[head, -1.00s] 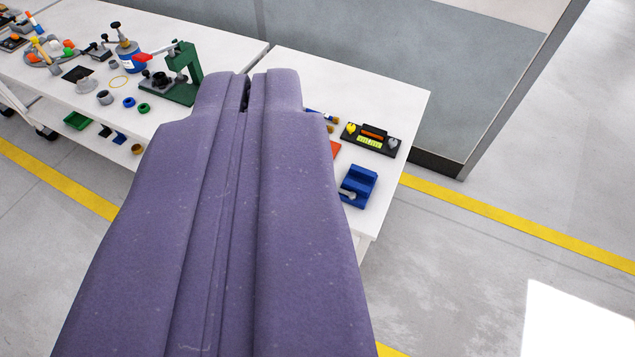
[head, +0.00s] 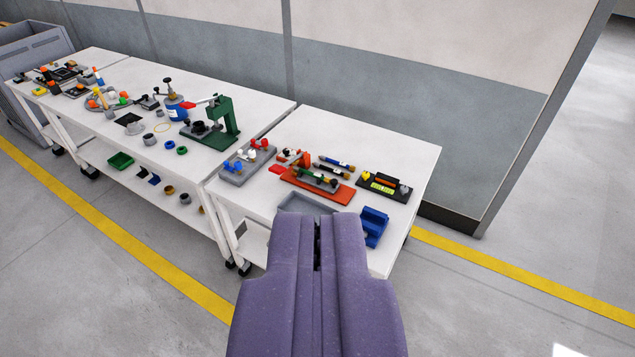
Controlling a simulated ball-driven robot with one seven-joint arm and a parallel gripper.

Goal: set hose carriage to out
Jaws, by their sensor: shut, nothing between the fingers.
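My gripper (head: 317,225), purple, is at the bottom centre, its two fingers side by side and shut with nothing between them. It is in front of the right-hand white table (head: 405,150) and hides part of its near edge. An orange-red plate (head: 338,192) on that table carries a dark rod-like part (head: 315,179) with green and yellow bits. I cannot tell for certain whether this is the hose carriage, or how it is set. My gripper appears apart from it.
Near the plate are a grey board with coloured knobs (head: 240,172), a grey tray (head: 300,203), a blue block (head: 374,226) and a black level-like fixture (head: 384,187). A green press (head: 222,125) stands on the left table. Grey floor at right is clear.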

